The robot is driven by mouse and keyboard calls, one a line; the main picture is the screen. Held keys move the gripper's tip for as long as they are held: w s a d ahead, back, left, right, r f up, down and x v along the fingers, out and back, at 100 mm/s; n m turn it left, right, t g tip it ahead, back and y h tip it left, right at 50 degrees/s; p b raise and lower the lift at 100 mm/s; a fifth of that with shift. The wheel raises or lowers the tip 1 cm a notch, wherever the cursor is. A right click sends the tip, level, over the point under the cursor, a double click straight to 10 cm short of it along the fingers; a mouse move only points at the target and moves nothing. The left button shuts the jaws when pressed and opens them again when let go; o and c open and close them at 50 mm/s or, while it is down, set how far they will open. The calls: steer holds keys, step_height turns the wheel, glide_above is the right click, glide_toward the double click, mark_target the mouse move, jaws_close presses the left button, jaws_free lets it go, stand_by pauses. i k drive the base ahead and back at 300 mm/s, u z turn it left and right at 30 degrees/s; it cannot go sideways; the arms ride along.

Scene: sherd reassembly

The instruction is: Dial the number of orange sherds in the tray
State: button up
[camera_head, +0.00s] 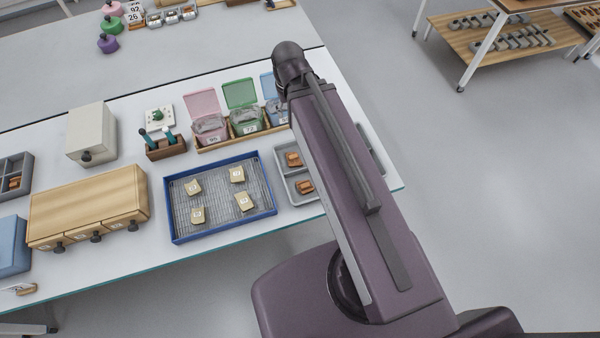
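A grey compartment tray (283,172) lies on the white table, partly hidden behind my arm. Two orange-brown sherds show in it, one in the upper compartment (293,159) and one in the lower (304,187). A blue-rimmed tray (176,226) to its left holds several beige labelled sherds (238,174) on a grey mesh; no orange one shows there. A white plate with a green knob (158,115), perhaps the dial, stands behind the blue tray; its markings are too small to read. My gripper is not in view.
Pink, green and blue lidded bins (243,95) stand at the back. A wooden drawer box (88,200), a white box (92,133), a tool holder (165,149) and another grey tray (20,165) with orange-brown pieces are left. My arm covers the table's right end.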

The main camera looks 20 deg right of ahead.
mark_target(159, 115)
steer(key=z, duration=0.05)
steer(key=k, duration=1.35)
steer(key=u, duration=0.45)
steer(key=i, duration=1.75)
steer(key=z, duration=0.5)
